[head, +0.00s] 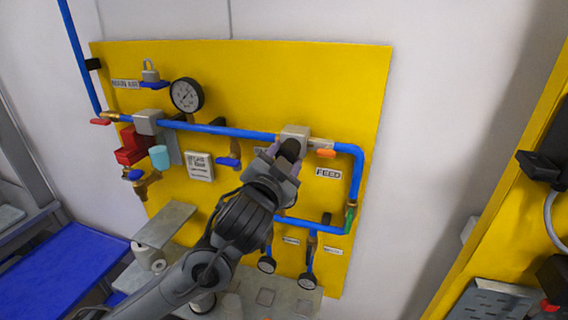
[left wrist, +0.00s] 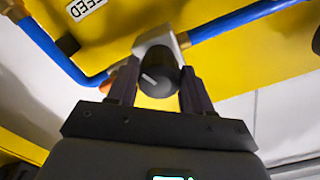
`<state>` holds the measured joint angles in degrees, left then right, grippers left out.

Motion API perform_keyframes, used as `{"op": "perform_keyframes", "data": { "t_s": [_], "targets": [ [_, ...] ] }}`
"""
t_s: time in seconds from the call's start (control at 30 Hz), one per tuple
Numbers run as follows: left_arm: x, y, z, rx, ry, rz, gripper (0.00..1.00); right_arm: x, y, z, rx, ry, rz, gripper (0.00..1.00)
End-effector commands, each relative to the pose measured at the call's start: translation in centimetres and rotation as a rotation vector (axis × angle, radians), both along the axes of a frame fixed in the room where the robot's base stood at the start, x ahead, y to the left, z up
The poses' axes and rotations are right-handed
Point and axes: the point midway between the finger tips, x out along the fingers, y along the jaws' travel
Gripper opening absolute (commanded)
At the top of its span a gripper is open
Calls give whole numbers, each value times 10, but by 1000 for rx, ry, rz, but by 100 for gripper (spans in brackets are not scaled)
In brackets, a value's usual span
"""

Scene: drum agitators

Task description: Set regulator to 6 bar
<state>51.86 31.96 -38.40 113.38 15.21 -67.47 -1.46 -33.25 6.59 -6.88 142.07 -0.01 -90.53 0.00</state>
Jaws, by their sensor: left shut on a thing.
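The regulator is a grey block (head: 295,132) on the blue pipe of the yellow panel, with a black round knob (head: 290,150) at its front. In the left wrist view the black knob (left wrist: 158,82) bears a pale line mark and sits between the two fingers, below the grey block (left wrist: 157,40). My left gripper (head: 282,164) is shut on the knob. A round gauge (head: 186,95) with a white dial and black rim is at the panel's upper left. Its reading is too small to tell. My right gripper is not in view.
A blue table (head: 65,275) is at lower left.

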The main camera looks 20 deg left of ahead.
Motion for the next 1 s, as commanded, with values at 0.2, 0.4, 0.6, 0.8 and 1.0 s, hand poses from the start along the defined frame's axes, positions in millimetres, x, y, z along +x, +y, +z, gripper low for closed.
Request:
{"op": "perform_keyframes", "data": {
  "t_s": [0.2,0.4,0.6,0.8,1.0],
  "targets": [
    [0,1,0,184,9,0,20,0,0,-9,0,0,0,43],
    [0,1,1,310,18,0,20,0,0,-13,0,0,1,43],
    [0,0,1,386,23,-1,20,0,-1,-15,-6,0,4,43],
    [0,0,2,418,25,-1,20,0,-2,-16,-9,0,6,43],
    [-1,0,2,422,25,-1,20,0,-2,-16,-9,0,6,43]
  ]
}}
